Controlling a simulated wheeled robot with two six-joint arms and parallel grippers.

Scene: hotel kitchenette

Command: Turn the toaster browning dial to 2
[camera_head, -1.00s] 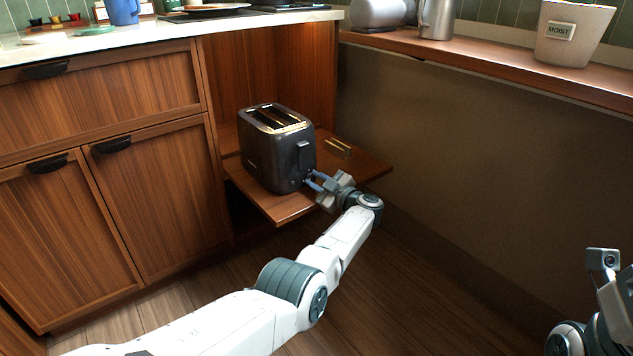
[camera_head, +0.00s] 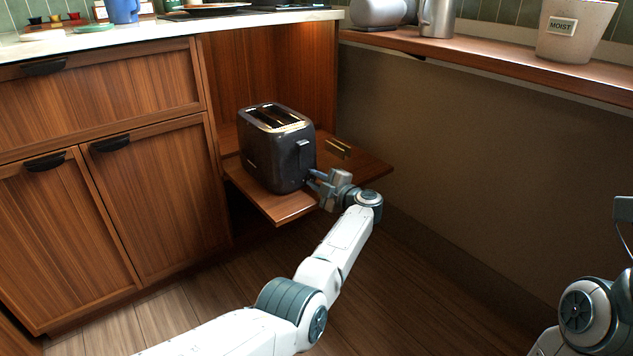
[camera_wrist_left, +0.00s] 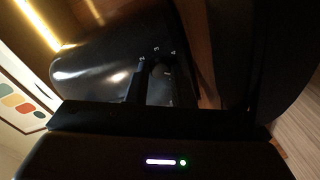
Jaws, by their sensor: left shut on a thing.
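The black toaster (camera_head: 262,158) stands upright on a pulled-out wooden shelf, with its lever (camera_head: 304,155) on the end facing my left arm. My left gripper (camera_head: 313,179) is at the low part of that end, shut on the browning dial. The dial is hidden by the fingers in the head view. In the left wrist view the dark dial (camera_wrist_left: 160,76) shows dimly between the fingers, with pale numerals including 2, 3 and 4 around it. Its pointer is too dark to read. My right arm shows at the right edge, but its fingers are out of frame.
The shelf (camera_head: 285,208) has a brass handle (camera_head: 338,149) behind the gripper. Wooden cabinets (camera_head: 150,200) stand to the left. A ledge (camera_head: 480,50) at the back right holds a metal jug (camera_head: 437,18) and a pot labelled MOIST (camera_head: 575,35). The floor in front is clear.

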